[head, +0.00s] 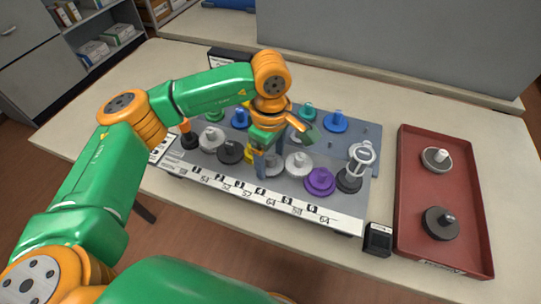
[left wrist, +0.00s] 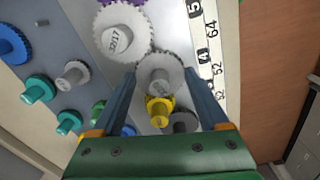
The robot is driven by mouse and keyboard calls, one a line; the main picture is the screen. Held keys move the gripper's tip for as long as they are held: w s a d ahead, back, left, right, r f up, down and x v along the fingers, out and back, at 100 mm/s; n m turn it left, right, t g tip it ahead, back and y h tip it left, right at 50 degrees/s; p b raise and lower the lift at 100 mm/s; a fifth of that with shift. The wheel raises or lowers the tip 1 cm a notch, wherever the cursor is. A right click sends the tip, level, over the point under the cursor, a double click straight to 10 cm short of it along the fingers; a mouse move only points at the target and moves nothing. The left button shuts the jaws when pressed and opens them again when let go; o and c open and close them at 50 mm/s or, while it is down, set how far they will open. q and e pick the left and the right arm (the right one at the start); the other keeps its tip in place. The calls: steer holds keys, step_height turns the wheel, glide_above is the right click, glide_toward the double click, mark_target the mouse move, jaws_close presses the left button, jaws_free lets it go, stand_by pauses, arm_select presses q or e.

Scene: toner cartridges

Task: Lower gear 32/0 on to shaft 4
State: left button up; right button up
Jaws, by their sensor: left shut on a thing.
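My left gripper (head: 264,168) reaches down over the front row of the grey board (head: 222,176). In the left wrist view, its blue fingers (left wrist: 160,76) are on either side of a grey toothed gear (left wrist: 160,68), and they are shut on it. The marking on its hub is too small to read surely. The number strip (left wrist: 208,55) shows a 4 beside this gear. Part of the grey gear shows in the head view (head: 275,166) behind a finger. Shaft 4 itself is hidden, and I cannot tell how high the gear sits on it. My right gripper is not in view.
A white gear (head: 298,162) and a purple gear (head: 320,181) stand to the right. A small yellow gear (left wrist: 159,110) is close to the held gear. A red tray (head: 409,212) holds a grey gear (head: 437,157) and a dark gear (head: 440,223). A black box (head: 378,239) stands near the tray.

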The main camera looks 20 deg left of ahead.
mark_target(270, 157)
arm_select(q)
steer(key=o, duration=1.2)
steer(key=shift+o, duration=0.2)
steer(key=shift+r, duration=0.1)
step_height(270, 157, up, 6)
steer(key=shift+b, duration=0.5)
steer(key=shift+r, duration=0.5)
